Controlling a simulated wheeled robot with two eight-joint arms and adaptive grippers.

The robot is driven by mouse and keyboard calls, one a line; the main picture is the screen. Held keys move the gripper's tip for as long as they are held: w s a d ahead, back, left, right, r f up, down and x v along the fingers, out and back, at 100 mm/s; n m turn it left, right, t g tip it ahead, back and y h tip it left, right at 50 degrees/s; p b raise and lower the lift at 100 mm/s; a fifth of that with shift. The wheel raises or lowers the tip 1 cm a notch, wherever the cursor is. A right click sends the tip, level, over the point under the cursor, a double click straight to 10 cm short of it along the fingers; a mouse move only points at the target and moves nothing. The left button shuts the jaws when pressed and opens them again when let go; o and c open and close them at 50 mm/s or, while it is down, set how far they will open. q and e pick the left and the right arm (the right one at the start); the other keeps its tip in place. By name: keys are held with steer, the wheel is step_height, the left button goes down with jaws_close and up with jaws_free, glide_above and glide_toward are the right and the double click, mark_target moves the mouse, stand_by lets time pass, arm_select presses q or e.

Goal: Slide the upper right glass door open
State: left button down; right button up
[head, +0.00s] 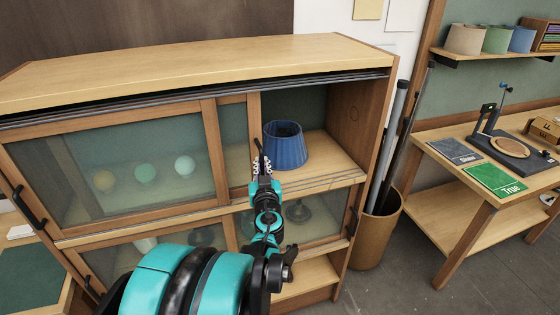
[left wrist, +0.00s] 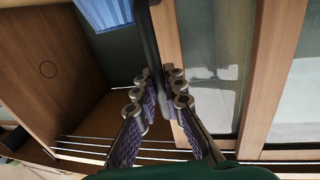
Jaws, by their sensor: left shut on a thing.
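The upper right glass door (head: 233,137) is slid to the left and mostly overlaps the upper left glass door (head: 120,165). Its wooden stile (head: 254,118) stands left of the blue lampshade, and the right part of the upper shelf is uncovered. My left gripper (head: 262,168) is at this stile. In the left wrist view, its fingers (left wrist: 162,92) are shut on the door's dark bar handle (left wrist: 147,40), beside the wooden stile (left wrist: 168,45). My right gripper is in neither view.
A blue lampshade (head: 285,146) stands on the upper shelf (head: 325,165) to the right of the gripper. The cabinet's right side wall (head: 357,110) bounds the opening. Lower glass doors (head: 310,230) lie below. A brown bin (head: 377,240) with tubes stands at the right.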

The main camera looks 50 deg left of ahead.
arm_select(q)
steer(key=shift+s+a, duration=0.25)
steer(key=shift+s, duration=0.35)
steer(key=c, duration=1.6)
jaws_free()
steer(key=shift+d, duration=0.1)
steer(key=v, duration=1.2)
